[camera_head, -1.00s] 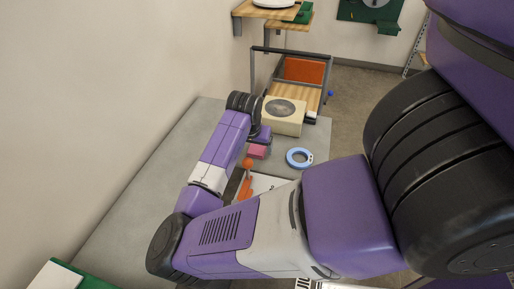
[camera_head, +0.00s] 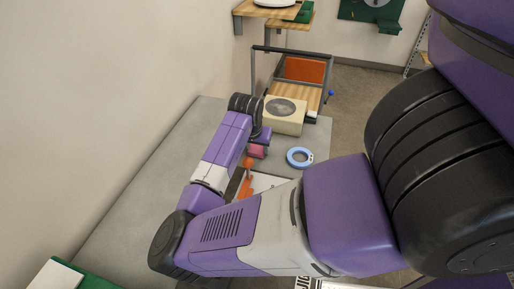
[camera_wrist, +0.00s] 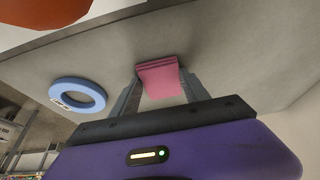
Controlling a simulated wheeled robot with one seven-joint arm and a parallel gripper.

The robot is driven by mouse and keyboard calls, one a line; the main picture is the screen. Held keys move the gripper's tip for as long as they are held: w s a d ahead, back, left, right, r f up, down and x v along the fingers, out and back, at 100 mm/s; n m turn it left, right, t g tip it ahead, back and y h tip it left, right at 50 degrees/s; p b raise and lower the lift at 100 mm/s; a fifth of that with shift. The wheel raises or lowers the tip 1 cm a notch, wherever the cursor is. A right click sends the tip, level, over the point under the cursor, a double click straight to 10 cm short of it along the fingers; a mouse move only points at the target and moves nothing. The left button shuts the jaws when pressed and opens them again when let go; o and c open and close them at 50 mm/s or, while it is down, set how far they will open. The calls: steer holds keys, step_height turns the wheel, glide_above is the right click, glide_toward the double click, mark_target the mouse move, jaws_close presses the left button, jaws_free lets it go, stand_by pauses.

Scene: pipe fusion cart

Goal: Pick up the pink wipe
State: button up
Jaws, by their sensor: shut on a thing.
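The pink wipe (camera_wrist: 160,77) is a small folded pink block between the two fingers of my gripper (camera_wrist: 160,88) in the wrist view. The fingers are shut on it from both sides. In the head view the pink wipe (camera_head: 257,152) shows just beyond the orange-handled tool, with my gripper (camera_head: 262,138) at it and partly hidden by my arm. I cannot tell whether the wipe still touches the grey table top.
A blue ring (camera_head: 299,157) lies on the grey table (camera_head: 150,180) right of the wipe. A beige box with a dark round top (camera_head: 283,115) stands behind. An orange-handled tool (camera_head: 246,180) is in front. A cart with a wooden shelf (camera_head: 308,96) stands beyond.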

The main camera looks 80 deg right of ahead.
mark_target(257, 150)
step_height(257, 150, up, 20)
steer(key=shift+b, duration=0.45)
steer(key=shift+f, duration=0.1)
steer(key=o, duration=0.5)
steer(key=c, duration=0.4)
steer(key=shift+s, duration=0.1)
